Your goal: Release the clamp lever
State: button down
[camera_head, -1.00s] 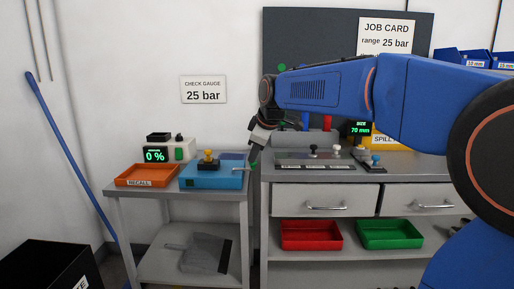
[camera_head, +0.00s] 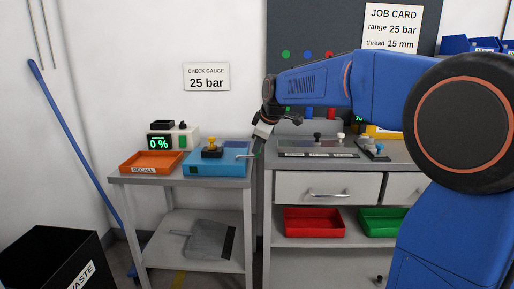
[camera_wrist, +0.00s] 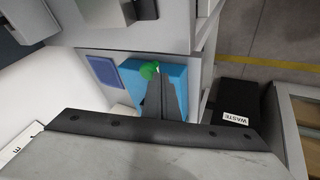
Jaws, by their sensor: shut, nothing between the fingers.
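A blue fixture (camera_head: 220,169) stands on the small grey side table. A yellow-topped part on a dark base (camera_head: 211,145) sits on it. In the wrist view the closed fingers (camera_wrist: 160,70) reach over the blue fixture (camera_wrist: 131,84). A green knob (camera_wrist: 149,70) lies right at the fingertips. I cannot tell whether they touch it; the fingers hide part of the fixture.
An orange recall tray (camera_head: 152,168) and a unit reading 0 % (camera_head: 159,143) stand left of the fixture. The grey workbench (camera_head: 340,160) is right, beyond a narrow gap. Red (camera_head: 314,230) and green (camera_head: 378,227) bins are below. A black waste bin (camera_head: 40,245) stands left.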

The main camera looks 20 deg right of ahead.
jog(key=shift+w+d, duration=0.1)
jog(key=w+d+n, duration=0.1)
jog(key=w+d+n+y, duration=0.1)
jog(key=w, duration=0.1)
jog(key=shift+w+d, duration=0.1)
jog(key=shift+w, duration=0.15)
jog(key=w+a+n+g+y, duration=0.2)
jog(key=w+n+g+y, duration=0.2)
jog(key=w+n, duration=0.5)
jog(key=n+g, duration=0.1)
jog(key=n, duration=0.2)
jog(key=shift+a, duration=0.25)
dwell(0.3)
jog(key=shift+a, duration=0.1)
dwell(0.5)
